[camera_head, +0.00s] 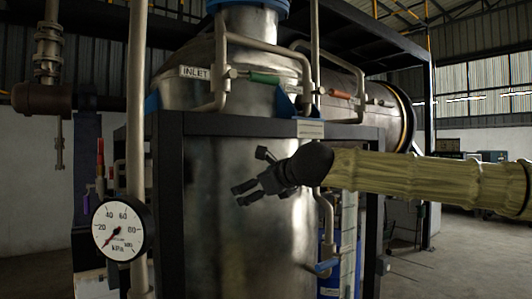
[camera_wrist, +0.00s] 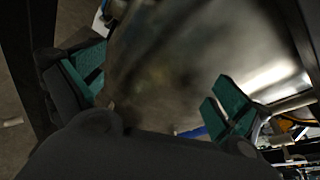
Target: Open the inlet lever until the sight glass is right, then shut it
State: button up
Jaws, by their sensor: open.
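The inlet lever has a green handle (camera_head: 263,77) and lies level on the pipe beside the "INLET" label (camera_head: 195,72), at the upper front of the metal vessel. My gripper (camera_head: 240,195) is open and empty in front of the vessel's shiny body, well below the green handle and apart from it. In the wrist view its two green-padded fingers (camera_wrist: 158,92) are spread wide, with only blurred metal between them. A pale upright strip (camera_head: 349,240) below my arm may be the sight glass; its upper part is hidden and no level can be read.
An orange-red handle (camera_head: 340,94) sits right of the green one, and a blue handle (camera_head: 327,265) is low down. A dark frame (camera_head: 265,126) crosses the vessel above my gripper. A round kPa gauge (camera_head: 122,229) stands at left, its needle pointing lower left.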

jog(key=s+d+r+m+t+y, duration=0.1)
jog(key=s+d+r, duration=0.1)
jog(key=r, duration=0.6)
jog(key=s+d+r+m, duration=0.1)
jog(key=s+d+r, duration=0.1)
jog(key=r, duration=0.5)
jog(key=m+t+y+p, duration=0.1)
jog(key=m+y+p, duration=0.1)
send_near(267, 78)
jog(key=p+x, duration=0.4)
jog(key=x, duration=0.6)
jog(key=shift+p, duration=0.4)
jog(key=shift+s+r, duration=0.1)
jog(key=shift+s, duration=0.1)
jog(key=c, duration=1.3)
jog(key=shift+d, duration=0.15)
